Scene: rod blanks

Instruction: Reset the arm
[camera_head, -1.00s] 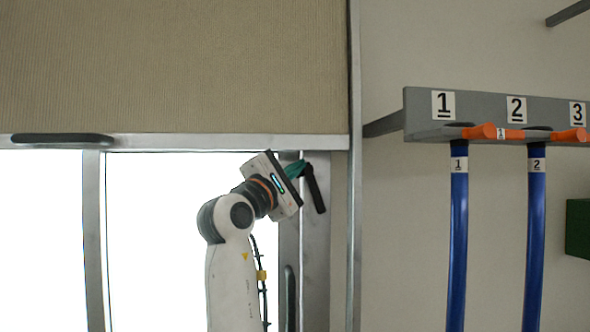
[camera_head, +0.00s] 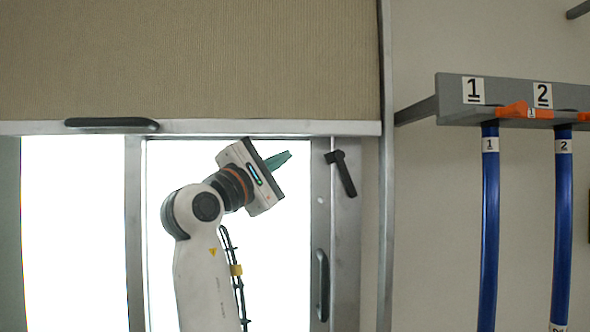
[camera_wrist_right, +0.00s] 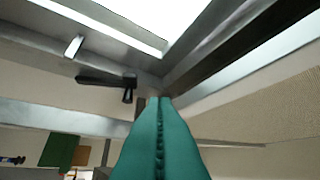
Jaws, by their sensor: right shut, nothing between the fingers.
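My right gripper (camera_head: 277,160) is in front of the bright window in the head view, with its teal fingers shut and pointing up to the right. The fingers also show in the right wrist view (camera_wrist_right: 159,125), pressed together with nothing between them. A black lever handle (camera_head: 341,172) on the window frame stands a little to the right of the fingertips, with a gap between. The lever also shows in the right wrist view (camera_wrist_right: 106,83), just beyond and left of the fingertips. My left gripper is not in view.
A grey rack (camera_head: 510,98) on the right wall holds blue rods (camera_head: 490,225) under labels 1 and 2, with orange pieces at the slots. A beige blind (camera_head: 190,60) covers the upper window. A dark handle (camera_head: 112,124) is on its lower rail.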

